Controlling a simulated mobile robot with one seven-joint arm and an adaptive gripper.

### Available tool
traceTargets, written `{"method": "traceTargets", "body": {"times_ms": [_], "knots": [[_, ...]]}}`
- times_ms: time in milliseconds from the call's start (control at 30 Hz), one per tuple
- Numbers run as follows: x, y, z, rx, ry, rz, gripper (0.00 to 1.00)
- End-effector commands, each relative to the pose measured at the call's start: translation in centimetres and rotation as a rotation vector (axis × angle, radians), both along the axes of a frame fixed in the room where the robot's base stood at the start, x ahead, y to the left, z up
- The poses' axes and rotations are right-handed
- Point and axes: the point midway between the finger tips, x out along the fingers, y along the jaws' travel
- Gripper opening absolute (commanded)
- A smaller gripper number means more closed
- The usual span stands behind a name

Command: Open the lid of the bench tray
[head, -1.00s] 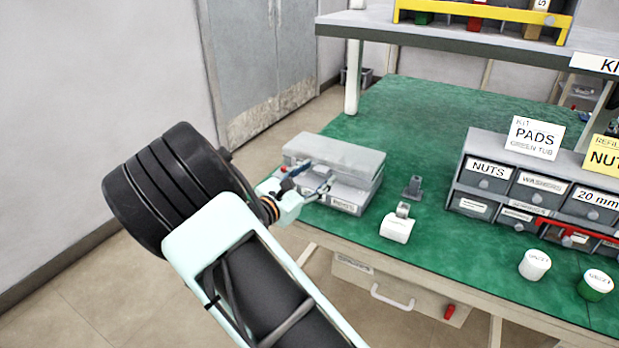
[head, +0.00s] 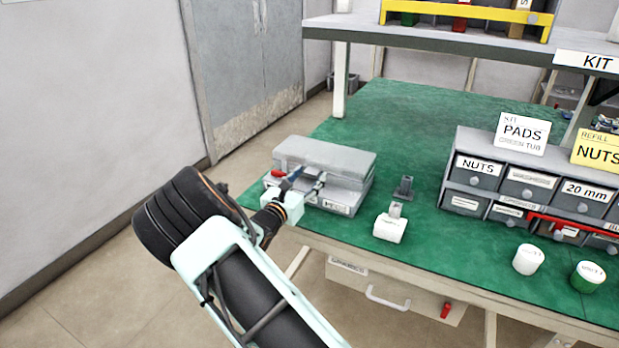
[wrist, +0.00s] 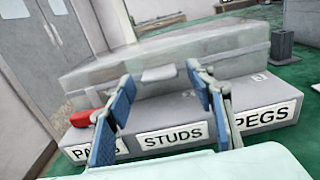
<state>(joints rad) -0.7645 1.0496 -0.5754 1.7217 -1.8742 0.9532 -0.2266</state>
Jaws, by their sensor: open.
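A red piece (wrist: 82,118) sits at the tray's left. My gripper (head: 306,183) is open and empty at the tray's front. In the wrist view its blue-padded fingers (wrist: 158,105) stand either side of the tab, without visible grip.
A grey stand (head: 404,187) and a white block-shaped item (head: 390,227) stand right of the tray. A shelf (head: 430,40) overhangs the back. Green bench behind the tray is clear.

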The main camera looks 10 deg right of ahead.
Motion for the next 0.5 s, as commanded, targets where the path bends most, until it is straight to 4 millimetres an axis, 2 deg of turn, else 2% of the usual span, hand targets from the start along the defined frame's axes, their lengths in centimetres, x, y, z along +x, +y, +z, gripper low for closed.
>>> {"method": "traceTargets", "body": {"times_ms": [367,500], "knots": [[0.64,-0.49,0.0,0.001,0.001,0.0,0.49],[0.63,-0.48,0.0,0.001,0.001,0.0,0.36]]}}
